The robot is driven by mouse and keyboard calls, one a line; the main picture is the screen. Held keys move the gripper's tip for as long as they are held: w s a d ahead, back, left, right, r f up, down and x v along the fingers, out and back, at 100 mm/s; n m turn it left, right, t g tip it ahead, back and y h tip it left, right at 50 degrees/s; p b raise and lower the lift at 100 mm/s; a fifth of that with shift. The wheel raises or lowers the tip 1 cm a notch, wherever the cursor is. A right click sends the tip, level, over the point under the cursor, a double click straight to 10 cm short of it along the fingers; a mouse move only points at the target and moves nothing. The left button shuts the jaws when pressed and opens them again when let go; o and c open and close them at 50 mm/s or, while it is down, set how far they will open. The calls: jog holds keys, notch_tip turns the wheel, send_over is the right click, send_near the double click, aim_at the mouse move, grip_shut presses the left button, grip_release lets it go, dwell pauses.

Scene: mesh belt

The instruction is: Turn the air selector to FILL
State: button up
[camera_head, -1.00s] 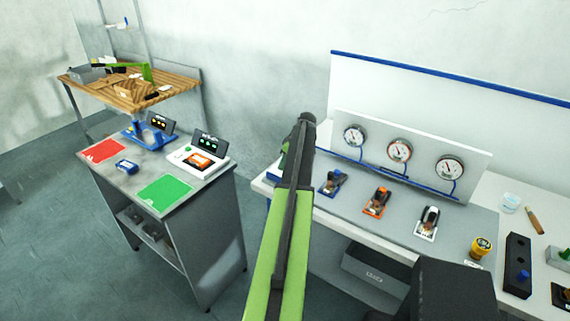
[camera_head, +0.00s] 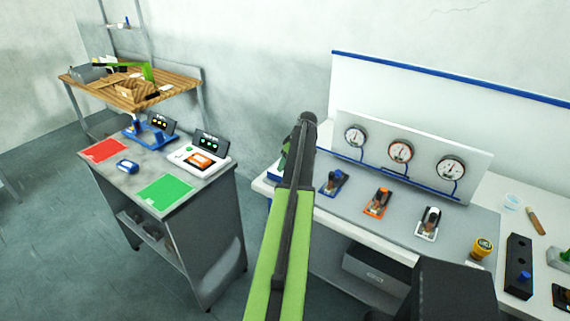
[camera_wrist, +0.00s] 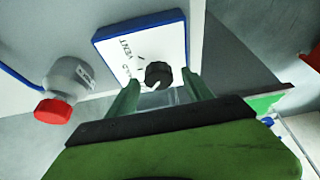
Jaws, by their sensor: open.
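The air selector (camera_wrist: 145,40) is a white plate with a blue edge and a black round knob (camera_wrist: 158,74) in the wrist view. The word VENT reads on the plate; other lettering near the knob is partly covered, and I cannot read FILL. My gripper (camera_wrist: 161,78) is open, with one green finger on each side of the knob. Gaps show between the fingers and the knob, and I cannot tell how far the tips reach along it. In the head view my arm hides the gripper's fingers and most of the selector.
A grey fitting with a red cap (camera_wrist: 53,110) sits left of the selector. In the head view, gauges (camera_head: 400,151) stand behind several small valves (camera_head: 377,202) on the right bench. A grey cart (camera_head: 200,235) with red and green mats stands left, with floor between.

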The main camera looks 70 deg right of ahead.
jog(key=shift+r, duration=0.1)
jog(key=p+v, duration=1.6)
jog(key=v, duration=0.1)
jog(key=shift+r, duration=0.1)
